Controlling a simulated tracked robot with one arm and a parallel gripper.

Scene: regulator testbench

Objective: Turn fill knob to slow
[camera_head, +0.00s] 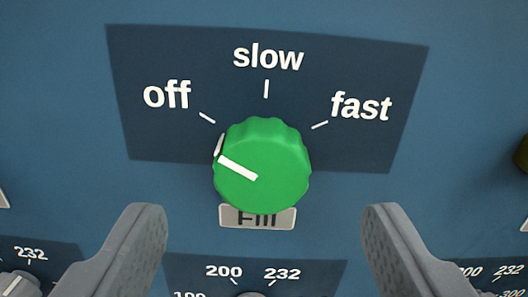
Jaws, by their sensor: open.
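The green fill knob (262,168) stands out from the blue panel in the middle of the view. Its white pointer line points up and left, toward the "off" mark. The dark label plate (345,65) behind it reads "off" at left, "slow" at top and "fast" at right. A "Fill" tag (286,217) sits under the knob, partly hidden by it. My gripper (262,235) is open. Its two grey fingers are at the lower left and lower right, apart from the knob, which appears between and above their tips.
Below is another dark plate (320,278) with numbers such as 200 and 232, cut off by the bottom edge. A grey dial (20,285) shows at the lower left. A dark knob (522,155) is cut off at the right edge.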

